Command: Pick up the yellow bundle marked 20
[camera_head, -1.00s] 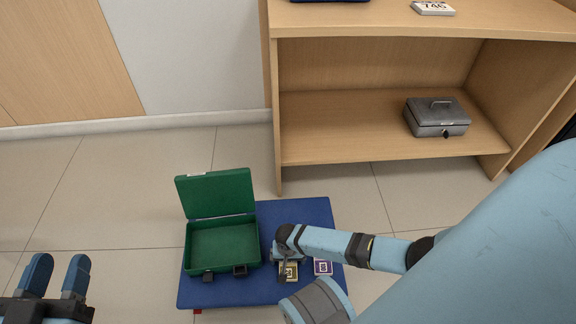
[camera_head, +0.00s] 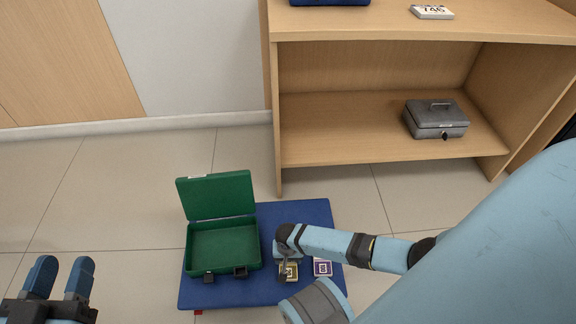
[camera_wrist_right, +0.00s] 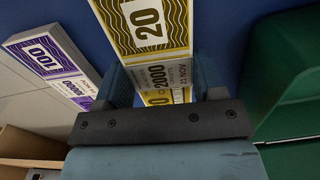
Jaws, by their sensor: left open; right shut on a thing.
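The yellow bundle marked 20 (camera_wrist_right: 150,22) is between the fingers of my right gripper (camera_wrist_right: 165,85) in the right wrist view. In the head view the yellow bundle (camera_head: 289,272) shows at the blue mat, partly hidden by my right gripper (camera_head: 283,262). The right gripper is shut on the bundle; whether it is clear of the mat I cannot tell. My left gripper (camera_head: 58,278) is open and empty at the lower left, away from the mat.
A purple bundle marked 100 (camera_wrist_right: 50,62) lies beside the yellow one. An open, empty green box (camera_head: 223,245) stands on the blue mat (camera_head: 300,215). A grey cash box (camera_head: 436,119) sits on the wooden shelf (camera_head: 350,130). The floor at left is clear.

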